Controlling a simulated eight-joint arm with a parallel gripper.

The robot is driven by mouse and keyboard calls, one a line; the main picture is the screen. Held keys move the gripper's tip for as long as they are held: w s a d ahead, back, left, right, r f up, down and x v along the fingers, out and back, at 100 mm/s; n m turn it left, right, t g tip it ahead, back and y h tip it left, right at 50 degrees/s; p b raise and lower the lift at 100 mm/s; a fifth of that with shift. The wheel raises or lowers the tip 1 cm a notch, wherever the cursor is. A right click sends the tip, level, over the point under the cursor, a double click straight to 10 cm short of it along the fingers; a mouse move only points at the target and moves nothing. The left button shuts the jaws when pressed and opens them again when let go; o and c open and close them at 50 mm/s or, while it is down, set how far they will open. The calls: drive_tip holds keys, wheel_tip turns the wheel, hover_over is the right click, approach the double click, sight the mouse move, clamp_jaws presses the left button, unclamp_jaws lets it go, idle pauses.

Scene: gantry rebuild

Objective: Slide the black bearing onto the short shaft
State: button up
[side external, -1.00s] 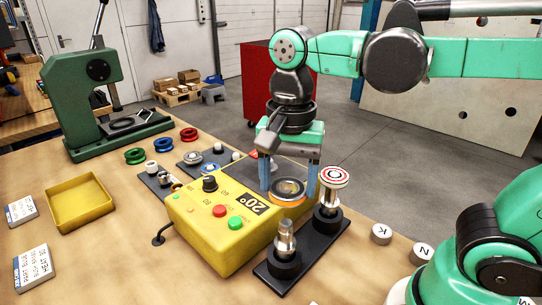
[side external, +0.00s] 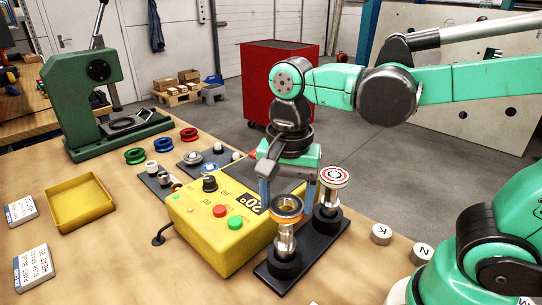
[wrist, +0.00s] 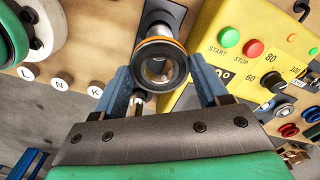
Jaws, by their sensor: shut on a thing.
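The bearing, dark with an orange band (side external: 287,207), is between the fingers of my gripper (side external: 288,196), which is shut on it. In the side view it is level at the top of the front silver shaft (side external: 285,238). In the wrist view the bearing (wrist: 160,66) shows its open bore between the blue fingers (wrist: 163,86), with part of a silver shaft beyond it. I cannot tell whether the bearing is just above the shaft end or touching it. The rear shaft (side external: 329,197) carries a red-and-white disc (side external: 333,177) on top.
Both shafts stand on a black base plate (side external: 318,243). The yellow heater box (side external: 222,240) is close on the left. White lettered discs (side external: 381,234) lie to the right. A yellow tray (side external: 80,201), coloured rings (side external: 135,156) and a green press (side external: 80,100) are farther left.

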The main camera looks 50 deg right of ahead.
drive_tip(key=shift+f, duration=1.5)
drive_tip(key=shift+f, duration=0.25)
drive_tip(key=o, duration=1.5)
drive_tip(key=shift+c, duration=0.2)
drive_tip(key=shift+r, duration=0.1)
drive_tip(key=shift+r, duration=2.75)
